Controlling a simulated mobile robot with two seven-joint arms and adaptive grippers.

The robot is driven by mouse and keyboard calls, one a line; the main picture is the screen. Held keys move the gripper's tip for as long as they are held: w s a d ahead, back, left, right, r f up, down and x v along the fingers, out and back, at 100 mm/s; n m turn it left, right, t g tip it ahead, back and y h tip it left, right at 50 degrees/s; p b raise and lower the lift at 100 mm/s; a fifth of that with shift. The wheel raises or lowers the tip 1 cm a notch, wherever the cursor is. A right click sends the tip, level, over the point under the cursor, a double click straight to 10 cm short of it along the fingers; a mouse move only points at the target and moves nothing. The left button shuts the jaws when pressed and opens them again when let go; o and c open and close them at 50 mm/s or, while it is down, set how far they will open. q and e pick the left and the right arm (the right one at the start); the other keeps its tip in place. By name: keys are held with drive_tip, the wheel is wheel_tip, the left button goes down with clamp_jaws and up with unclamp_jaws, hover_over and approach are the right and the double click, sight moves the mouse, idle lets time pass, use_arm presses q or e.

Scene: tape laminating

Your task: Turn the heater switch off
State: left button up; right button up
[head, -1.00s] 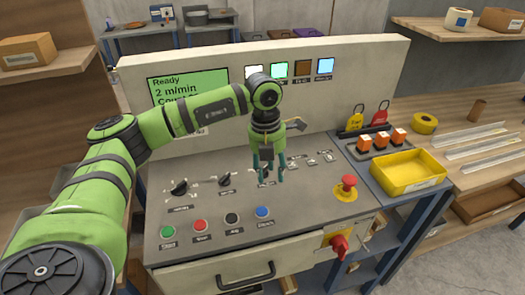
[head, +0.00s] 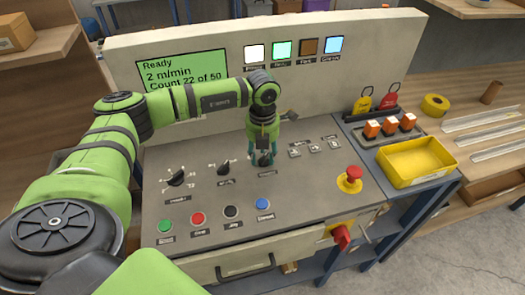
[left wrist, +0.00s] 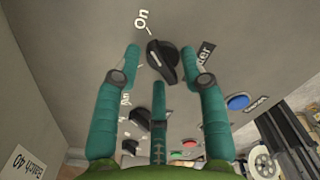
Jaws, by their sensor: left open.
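The heater switch is a black rotary knob (left wrist: 163,62) on the sloped grey panel (head: 320,180). In the left wrist view one end of its grip lies toward the "On" label (left wrist: 141,20); a label ending in "ter" is partly hidden by a finger. My left gripper (left wrist: 160,66) is open, its teal fingers spread around the knob with nothing clamped. In the head view my left gripper (head: 262,158) points down at the panel and covers much of the knob. I cannot tell whether the fingers touch it. My right gripper is not in view.
Two other black knobs (head: 175,178) (head: 223,168) lie to the left. Green, red, black and blue buttons (head: 263,204) line the front. A red emergency stop (head: 352,174) and yellow bin (head: 418,160) are at right. The display (head: 182,75) reads "Ready".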

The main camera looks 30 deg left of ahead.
use_arm(q)
drive_tip(key=c, duration=0.7)
clamp_jaws()
drive_tip(key=shift+n, duration=0.4)
drive_tip(key=n+b, duration=0.1)
drive_tip(key=n, duration=0.2)
drive_tip(key=shift+f, duration=0.1)
drive_tip(key=n, duration=0.4)
drive_tip(key=shift+s+n+b, duration=0.1)
drive_tip(key=shift+n+b, duration=0.2)
drive_tip(key=shift+b, duration=0.05)
drive_tip(key=n, duration=0.4)
drive_tip(key=shift+d+n, duration=0.15)
drive_tip(key=shift+n, duration=0.15)
drive_tip(key=n, duration=0.4)
drive_tip(key=shift+n, duration=0.4)
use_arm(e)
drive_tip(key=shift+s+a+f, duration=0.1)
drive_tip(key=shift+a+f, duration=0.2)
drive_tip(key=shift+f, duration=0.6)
